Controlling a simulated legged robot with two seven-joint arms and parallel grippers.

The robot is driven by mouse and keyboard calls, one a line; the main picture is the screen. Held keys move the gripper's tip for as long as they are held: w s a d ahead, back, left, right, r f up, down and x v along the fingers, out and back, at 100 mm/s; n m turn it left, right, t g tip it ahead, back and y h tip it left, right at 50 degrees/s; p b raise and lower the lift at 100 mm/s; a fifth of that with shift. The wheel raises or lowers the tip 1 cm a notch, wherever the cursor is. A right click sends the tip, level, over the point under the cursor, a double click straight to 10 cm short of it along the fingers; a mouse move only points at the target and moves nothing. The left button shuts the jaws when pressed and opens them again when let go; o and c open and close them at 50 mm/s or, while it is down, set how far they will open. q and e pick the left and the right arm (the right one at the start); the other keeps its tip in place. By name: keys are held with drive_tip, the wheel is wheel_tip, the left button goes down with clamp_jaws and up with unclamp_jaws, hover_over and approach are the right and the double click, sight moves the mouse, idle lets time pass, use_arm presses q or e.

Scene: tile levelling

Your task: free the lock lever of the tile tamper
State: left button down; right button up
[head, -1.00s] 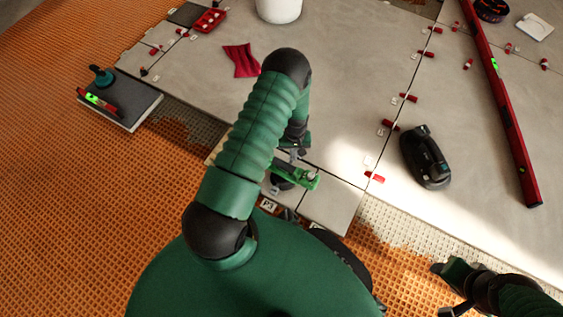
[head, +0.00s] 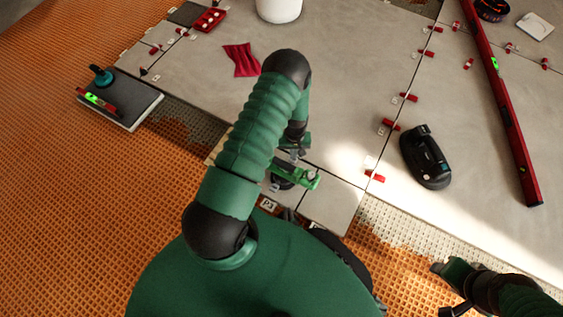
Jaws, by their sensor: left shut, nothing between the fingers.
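The tile tamper (head: 427,157), a black rounded tool with a raised handle, appears to be the device on the pale tiles right of centre. Its lock lever is too small to make out. My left gripper (head: 297,174) is left of the tamper, apart from it, above the small front tiles. It is shut and empty, and my own arm hides part of it. My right gripper (head: 452,277) is low at the right, nearer than the tamper and apart from it; its jaw state is unclear.
A long red level (head: 505,110) lies right of the tamper. Red levelling wedges (head: 408,97) line the tile joints. A white bucket (head: 279,8), red cloth (head: 241,60) and red tray (head: 208,19) stand farther back. A loose dark tile (head: 135,101) carries tools at left.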

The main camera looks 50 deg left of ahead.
drive_tip(key=p+v, duration=0.2)
drive_tip(key=v, duration=0.1)
drive_tip(key=w+p+v, duration=0.1)
drive_tip(key=p+v, duration=0.1)
drive_tip(key=p, duration=0.1)
drive_tip(key=shift+r, duration=0.55)
